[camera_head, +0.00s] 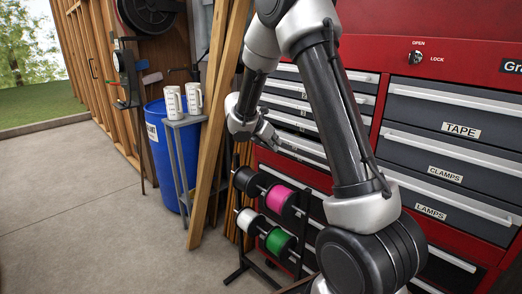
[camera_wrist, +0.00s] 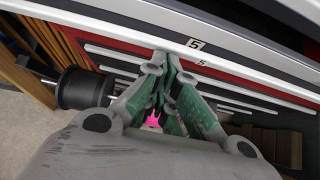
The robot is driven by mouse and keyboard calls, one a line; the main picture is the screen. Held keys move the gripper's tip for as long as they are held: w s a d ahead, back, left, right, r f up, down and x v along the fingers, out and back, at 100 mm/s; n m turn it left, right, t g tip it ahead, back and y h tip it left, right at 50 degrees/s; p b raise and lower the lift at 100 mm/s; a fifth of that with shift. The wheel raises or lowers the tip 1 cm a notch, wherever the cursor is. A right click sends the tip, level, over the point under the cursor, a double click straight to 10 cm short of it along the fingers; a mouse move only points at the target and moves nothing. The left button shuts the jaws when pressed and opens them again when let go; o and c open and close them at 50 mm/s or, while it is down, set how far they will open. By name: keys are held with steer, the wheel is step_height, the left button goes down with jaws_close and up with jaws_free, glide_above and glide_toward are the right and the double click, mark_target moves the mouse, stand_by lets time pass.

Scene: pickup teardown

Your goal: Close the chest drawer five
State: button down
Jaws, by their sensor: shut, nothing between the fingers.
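The chest (camera_head: 410,40) is red with grey drawers and pale handle strips. Drawer five (camera_wrist: 235,52) shows in the wrist view as a long pale front with a "5" label, crossing the top of the picture. In the head view its front is mostly hidden behind my arm, and I cannot tell how far out it stands. My gripper (camera_wrist: 168,62) is shut and empty, its green-grey fingers together, with the tips at or very near the drawer's front. In the head view my gripper (camera_head: 271,141) is beside the left drawer column, partly hidden by my wrist.
A spool rack with a pink spool (camera_head: 280,199) and a green spool (camera_head: 277,241) stands below my gripper. Wooden planks (camera_head: 211,120) lean just left. A blue barrel (camera_head: 163,150) and a stand with two white mugs (camera_head: 173,103) are farther left. The concrete floor (camera_head: 90,220) is clear.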

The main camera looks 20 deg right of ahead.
steer(key=d, duration=0.2)
steer(key=w+d, duration=0.1)
steer(key=d, duration=0.1)
steer(key=shift+w, duration=0.2)
steer(key=shift+d, duration=0.1)
steer(key=shift+r, duration=0.1)
